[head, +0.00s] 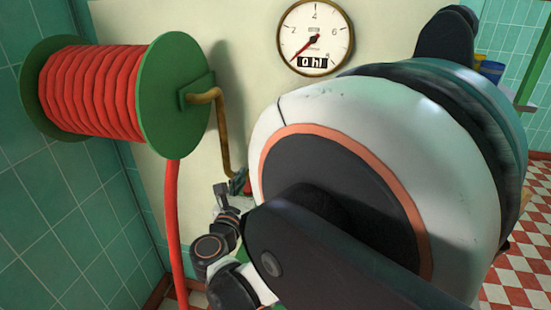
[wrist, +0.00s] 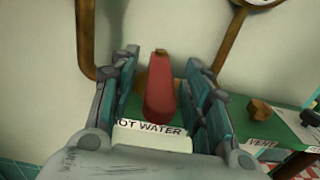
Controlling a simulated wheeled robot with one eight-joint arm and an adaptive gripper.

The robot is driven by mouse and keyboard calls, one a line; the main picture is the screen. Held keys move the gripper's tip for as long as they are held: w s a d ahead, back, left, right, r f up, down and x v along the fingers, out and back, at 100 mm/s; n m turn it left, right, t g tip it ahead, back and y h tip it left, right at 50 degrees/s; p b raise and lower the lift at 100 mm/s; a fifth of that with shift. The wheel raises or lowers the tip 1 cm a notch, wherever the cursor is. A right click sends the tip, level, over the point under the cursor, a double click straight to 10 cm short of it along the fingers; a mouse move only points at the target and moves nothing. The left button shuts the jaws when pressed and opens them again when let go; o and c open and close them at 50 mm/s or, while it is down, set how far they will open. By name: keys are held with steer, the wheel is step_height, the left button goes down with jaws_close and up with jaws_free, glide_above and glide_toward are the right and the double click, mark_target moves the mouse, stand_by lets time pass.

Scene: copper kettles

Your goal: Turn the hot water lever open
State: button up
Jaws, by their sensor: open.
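The hot water lever (wrist: 160,95) is a red handle in the middle of the wrist view, with a brownish tip. It points up in the picture, above a white label (wrist: 155,130) reading "HOT WATER", its first letter cut off. My gripper (wrist: 161,62) is open, with one teal-grey finger on each side of the lever. Gaps show between the lever and both fingers, and I see no contact. How deep the lever sits between the fingers is hard to tell.
A green panel (wrist: 232,117) carries a brown knob (wrist: 259,108) and a "VENT" label to the right. Brown pipes (wrist: 86,40) run near the wall. In the head view, a red hose reel (head: 95,92) and a pressure gauge (head: 316,38) are nearby.

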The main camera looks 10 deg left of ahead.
steer(key=shift+w, duration=0.8)
steer(key=shift+c, duration=0.5)
steer(key=shift+d, duration=0.1)
jaws_close()
